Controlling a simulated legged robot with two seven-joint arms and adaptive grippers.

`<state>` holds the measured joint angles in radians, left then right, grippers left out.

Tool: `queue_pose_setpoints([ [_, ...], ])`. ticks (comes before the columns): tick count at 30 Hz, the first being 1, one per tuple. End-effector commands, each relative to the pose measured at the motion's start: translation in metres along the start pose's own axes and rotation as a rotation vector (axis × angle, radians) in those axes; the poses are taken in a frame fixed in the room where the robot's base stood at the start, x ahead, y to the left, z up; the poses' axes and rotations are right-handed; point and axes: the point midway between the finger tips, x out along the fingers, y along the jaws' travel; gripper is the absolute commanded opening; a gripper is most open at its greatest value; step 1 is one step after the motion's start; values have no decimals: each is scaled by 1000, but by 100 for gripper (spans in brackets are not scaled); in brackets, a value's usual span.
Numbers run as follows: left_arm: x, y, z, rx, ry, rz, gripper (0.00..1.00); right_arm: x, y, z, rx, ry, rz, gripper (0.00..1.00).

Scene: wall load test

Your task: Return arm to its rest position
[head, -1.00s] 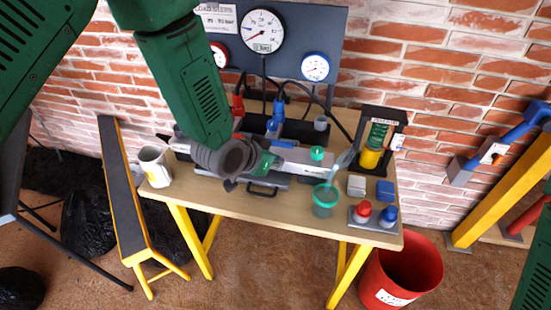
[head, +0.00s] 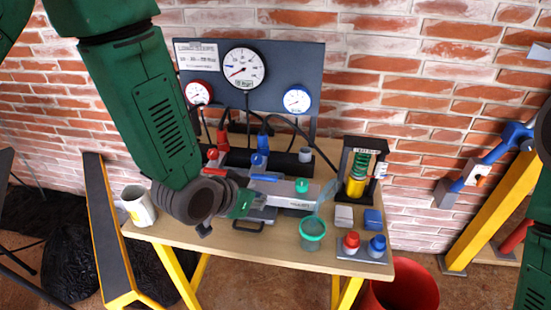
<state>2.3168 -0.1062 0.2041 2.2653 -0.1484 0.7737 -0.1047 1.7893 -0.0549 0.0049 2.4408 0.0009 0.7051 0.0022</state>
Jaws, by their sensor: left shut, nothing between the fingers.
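My left arm comes in from the upper left, and its dark grey wrist hangs over the left part of the wooden bench (head: 225,238). My left gripper (head: 243,204) lies just beyond the wrist, with a green part showing. It is shut and holds nothing, in front of or over the grey test unit on the bench. The wrist hides part of that unit, and I cannot tell how far the fingers are from it. At the right edge, part of my right arm shows. My right gripper is out of view.
A white mug (head: 138,207) stands at the bench's left end. A gauge panel (head: 280,92) stands behind. A red bucket (head: 405,292) is on the floor.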

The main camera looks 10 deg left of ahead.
Motion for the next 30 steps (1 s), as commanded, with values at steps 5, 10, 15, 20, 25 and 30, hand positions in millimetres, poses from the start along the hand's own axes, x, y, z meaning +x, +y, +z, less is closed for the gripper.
queue_pose_setpoints([
  [5,3,-3,17,-17,-28,-3,0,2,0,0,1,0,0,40],
  [10,9,-11,108,-105,-191,-26,0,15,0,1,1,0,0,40],
  [15,-5,-14,236,-222,-438,-76,0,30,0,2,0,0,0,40],
  [20,-35,-10,329,-303,-636,-128,0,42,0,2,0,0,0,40],
  [25,-60,-7,378,-346,-753,-164,0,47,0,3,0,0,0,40],
  [30,-67,-7,387,-356,-777,-172,0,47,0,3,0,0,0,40],
])
